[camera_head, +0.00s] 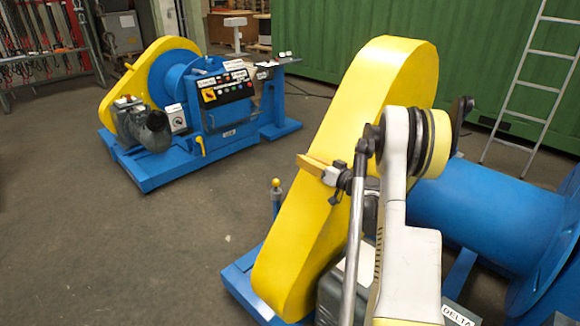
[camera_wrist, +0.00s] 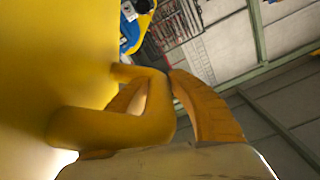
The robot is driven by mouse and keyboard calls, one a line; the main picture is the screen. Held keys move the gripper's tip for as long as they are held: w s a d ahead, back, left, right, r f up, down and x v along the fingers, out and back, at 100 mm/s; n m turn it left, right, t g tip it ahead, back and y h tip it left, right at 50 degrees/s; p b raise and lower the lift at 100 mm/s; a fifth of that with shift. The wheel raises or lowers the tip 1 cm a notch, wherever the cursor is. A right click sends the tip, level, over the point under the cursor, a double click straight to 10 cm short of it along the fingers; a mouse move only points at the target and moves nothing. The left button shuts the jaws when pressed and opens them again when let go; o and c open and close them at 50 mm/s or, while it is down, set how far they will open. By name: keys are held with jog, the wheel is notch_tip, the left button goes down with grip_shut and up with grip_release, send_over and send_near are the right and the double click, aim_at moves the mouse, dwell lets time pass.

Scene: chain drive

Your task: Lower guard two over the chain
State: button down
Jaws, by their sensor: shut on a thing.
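A long yellow chain guard (camera_head: 330,200) stands at a slant on the near blue machine, its lower end by the blue base frame. I take it to be guard two. No chain shows; the guard's body covers that area, and I cannot tell whether the guard is fully seated. My gripper (camera_head: 322,172) is at the guard's left face. In the wrist view, the fingers (camera_wrist: 165,100) close around the guard's yellow loop handle (camera_wrist: 110,128), one finger inside the loop and one outside. The guard's yellow face (camera_wrist: 50,60) fills the left of that view.
A second blue machine (camera_head: 215,100) with its own yellow guard (camera_head: 150,62) stands at the back left. A blue drum (camera_head: 470,215) lies right of my arm. A ladder (camera_head: 530,85) leans at a green wall (camera_head: 440,35). The floor at left is clear.

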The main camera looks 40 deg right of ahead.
jog(key=w+d+f+m, duration=0.1)
jog(key=d+f, duration=0.2)
jog(key=d, duration=0.7)
jog(key=w+d+f+m, duration=0.1)
jog(key=d+f, duration=0.3)
jog(key=d, duration=0.6)
jog(key=shift+w+f+m, duration=0.25)
jog(key=shift+w+m, duration=0.1)
jog(key=shift+m, duration=0.45)
jog(key=c, duration=1.3)
grip_release()
jog(key=shift+d+f, duration=0.1)
jog(key=shift+d, duration=0.05)
jog(key=shift+o, duration=0.5)
jog(key=shift+d+f, duration=0.15)
jog(key=shift+d, duration=0.05)
jog(key=shift+a, duration=0.1)
jog(key=s+d, duration=0.1)
jog(key=s, duration=1.1)
jog(key=shift+d, duration=0.25)
